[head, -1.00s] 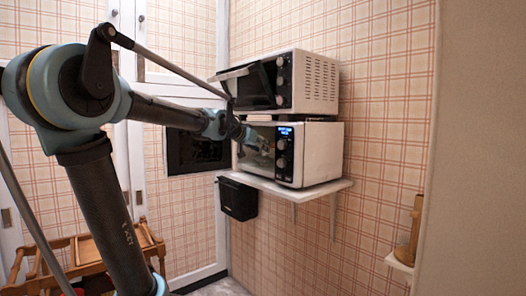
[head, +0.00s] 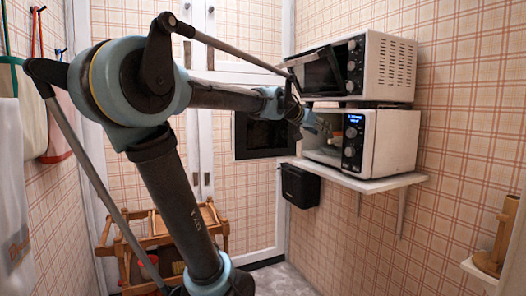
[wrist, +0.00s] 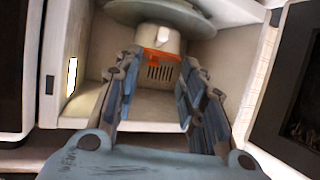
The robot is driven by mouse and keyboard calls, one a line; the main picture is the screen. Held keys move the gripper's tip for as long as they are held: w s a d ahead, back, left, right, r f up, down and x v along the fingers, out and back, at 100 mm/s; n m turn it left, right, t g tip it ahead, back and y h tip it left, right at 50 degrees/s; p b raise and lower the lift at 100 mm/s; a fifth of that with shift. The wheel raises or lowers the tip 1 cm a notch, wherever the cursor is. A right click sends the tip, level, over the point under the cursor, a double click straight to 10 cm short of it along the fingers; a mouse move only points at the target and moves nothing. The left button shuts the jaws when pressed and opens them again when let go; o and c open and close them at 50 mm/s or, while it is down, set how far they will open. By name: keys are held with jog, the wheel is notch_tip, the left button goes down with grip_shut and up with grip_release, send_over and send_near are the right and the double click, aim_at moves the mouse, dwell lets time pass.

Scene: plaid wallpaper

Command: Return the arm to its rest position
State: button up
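My gripper (head: 316,124) is at the open front of the lower white microwave (head: 392,145), in the head view. In the wrist view my gripper (wrist: 160,62) has its two fingers spread with nothing held between them. The wrist view looks into the white cavity (wrist: 150,103), which appears upside down. A round turntable plate (wrist: 190,14) is at the top of that view. A white object with an orange-red part (wrist: 158,40) is at the plate, beyond the fingertips. My arm stretches from the left to the microwave.
A second white microwave (head: 385,68) with a dark tilted door stands above. A wooden cart (head: 212,225) is below my arm. A wooden stand (head: 500,240) is at right.

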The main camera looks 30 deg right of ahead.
jog(key=w+a+f+n+t+y, duration=0.1)
jog(key=w+a+f+n+y, duration=0.15)
jog(key=a+f, duration=0.9)
jog(key=w+a+f+n+t+y, duration=0.15)
jog(key=a+f+n+y, duration=0.25)
jog(key=a+f, duration=0.75)
jog(key=s+a+f+n+g+y, duration=0.1)
jog(key=s+a+f+n+y, duration=0.1)
jog(key=a, duration=0.7)
jog(key=s+a+f+n+g+y, duration=0.1)
jog(key=s+a+f+n, duration=0.3)
jog(key=a+f, duration=0.5)
jog(key=s+a+f+n+g+y, duration=0.1)
jog(key=s+a+f+n+y, duration=0.2)
jog(key=s+a+f, duration=0.3)
jog(key=a, duration=0.5)
jog(key=shift+f+y, duration=0.15)
jog(key=shift+y, duration=0.2)
jog(key=shift+w+f, duration=0.2)
jog(key=shift+w, duration=0.25)
